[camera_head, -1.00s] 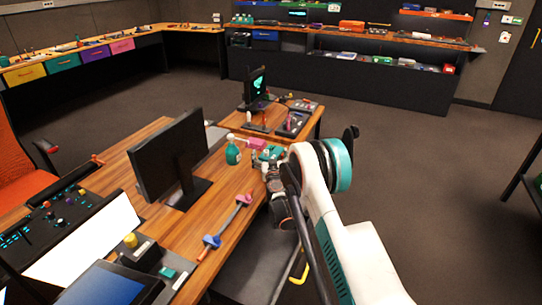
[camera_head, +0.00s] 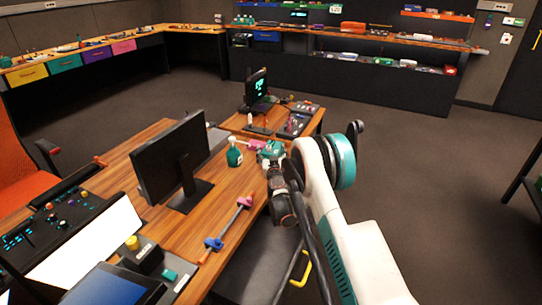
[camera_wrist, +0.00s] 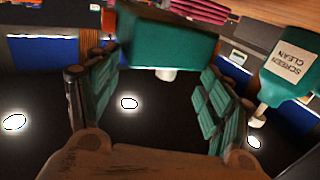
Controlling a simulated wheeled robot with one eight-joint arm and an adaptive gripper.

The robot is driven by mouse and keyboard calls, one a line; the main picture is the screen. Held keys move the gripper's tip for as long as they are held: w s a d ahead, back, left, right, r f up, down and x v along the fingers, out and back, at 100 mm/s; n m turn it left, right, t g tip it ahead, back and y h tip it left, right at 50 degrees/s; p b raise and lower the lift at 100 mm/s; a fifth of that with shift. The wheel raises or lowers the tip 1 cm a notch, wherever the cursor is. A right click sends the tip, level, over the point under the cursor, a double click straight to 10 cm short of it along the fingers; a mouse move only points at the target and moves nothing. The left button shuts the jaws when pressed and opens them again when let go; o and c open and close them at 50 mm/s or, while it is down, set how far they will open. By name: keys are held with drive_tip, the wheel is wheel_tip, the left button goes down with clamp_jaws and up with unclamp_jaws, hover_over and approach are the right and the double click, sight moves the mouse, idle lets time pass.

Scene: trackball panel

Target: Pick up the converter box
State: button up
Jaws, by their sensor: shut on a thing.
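The converter box appears to be the teal box (camera_wrist: 165,42) across the top middle of the wrist view, with a pale round knob or plug on one face. My gripper (camera_wrist: 160,65) has its green-padded fingers on either side of it and is shut on it. In the head view the teal box (camera_head: 270,149) shows at the end of my arm, over the far right part of the wooden desk, partly hidden by my gripper (camera_head: 272,163). I cannot tell clearly whether it is clear of the desk top.
A teal spray bottle (camera_head: 234,154) labelled "Screen Clean" stands close beside; it also shows in the wrist view (camera_wrist: 288,68). A pink item (camera_head: 250,144) lies behind the box. A black monitor (camera_head: 172,160) and a bar with coloured ends (camera_head: 230,222) are on the desk.

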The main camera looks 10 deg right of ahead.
wheel_tip(320, 180, up, 17)
drive_tip(key=p, duration=0.5)
drive_tip(key=s+r+y, duration=0.1)
drive_tip(key=s+r, duration=0.3)
drive_tip(key=s, duration=0.7)
drive_tip(key=s+r+n, duration=0.1)
drive_tip(key=s+r, duration=0.3)
drive_tip(key=s, duration=0.8)
drive_tip(key=shift+s+d+r+y, duration=0.2)
drive_tip(key=shift+r+y, duration=0.1)
drive_tip(key=shift+y, duration=0.1)
drive_tip(key=w+a+f+n+y, duration=0.15)
drive_tip(key=w+f, duration=0.25)
drive_tip(key=w, duration=0.6)
drive_tip(key=w+a+f+y, duration=0.15)
drive_tip(key=w+f, duration=0.25)
drive_tip(key=w, duration=0.5)
drive_tip(key=f+b, duration=0.2)
drive_tip(key=f, duration=0.4)
drive_tip(key=f+b, duration=0.2)
drive_tip(key=f, duration=0.5)
drive_tip(key=f+b, duration=0.2)
drive_tip(key=f, duration=0.5)
drive_tip(key=shift+w+a+f+b, duration=0.2)
drive_tip(key=shift+w+a+b, duration=0.1)
drive_tip(key=shift+a, duration=0.1)
drive_tip(key=shift+s+r, duration=0.1)
